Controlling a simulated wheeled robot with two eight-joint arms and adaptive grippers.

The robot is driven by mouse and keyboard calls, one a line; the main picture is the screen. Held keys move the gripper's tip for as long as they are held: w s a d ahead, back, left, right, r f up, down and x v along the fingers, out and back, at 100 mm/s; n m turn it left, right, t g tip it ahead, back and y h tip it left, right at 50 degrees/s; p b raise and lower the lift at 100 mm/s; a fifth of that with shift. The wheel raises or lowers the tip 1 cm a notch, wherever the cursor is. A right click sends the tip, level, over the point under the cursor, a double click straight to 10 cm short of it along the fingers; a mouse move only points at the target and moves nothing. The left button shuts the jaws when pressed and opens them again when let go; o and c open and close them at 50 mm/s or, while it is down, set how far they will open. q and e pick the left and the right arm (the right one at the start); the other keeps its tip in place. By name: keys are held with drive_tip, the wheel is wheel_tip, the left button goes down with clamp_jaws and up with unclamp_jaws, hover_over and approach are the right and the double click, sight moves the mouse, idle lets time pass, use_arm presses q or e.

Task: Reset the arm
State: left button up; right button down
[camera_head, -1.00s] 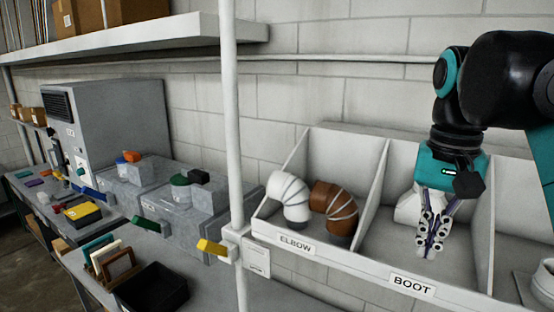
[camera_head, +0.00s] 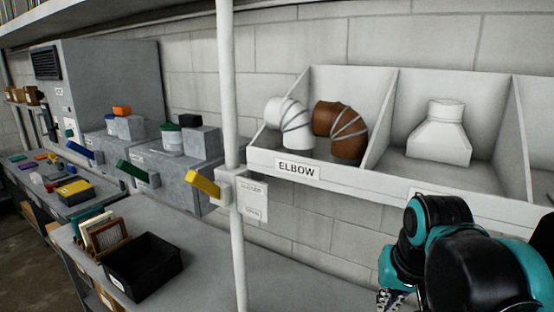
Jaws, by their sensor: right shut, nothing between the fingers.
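My right gripper (camera_head: 392,299) is low in the head view, at the bottom right, below the front edge of the shelf bin. Its fingers are mostly hidden by my teal and black arm and cut by the picture's lower edge; it is shut and empty. A white boot fitting (camera_head: 441,137) stands upright in the middle compartment, above and apart from the gripper. A white elbow (camera_head: 290,122) and a brown elbow (camera_head: 341,130) lie side by side in the ELBOW compartment. My left gripper is not in view.
The divided bin (camera_head: 391,112) runs along the block wall. A white post (camera_head: 230,90) stands left of it. A black tray (camera_head: 146,268) and grey blocks with coloured levers, such as a yellow one (camera_head: 203,184), are at left. The bench middle (camera_head: 200,245) is clear.

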drive_tip(key=s+a+f+n+t+b, duration=0.1)
drive_tip(key=f+b, duration=0.7)
drive_tip(key=f, duration=1.1)
drive_tip(key=s+a+f+n+t+b, duration=0.2)
drive_tip(key=f+b, duration=0.6)
drive_tip(key=f, duration=1.2)
drive_tip(key=s, duration=0.2)
drive_tip(key=shift+s, duration=0.35)
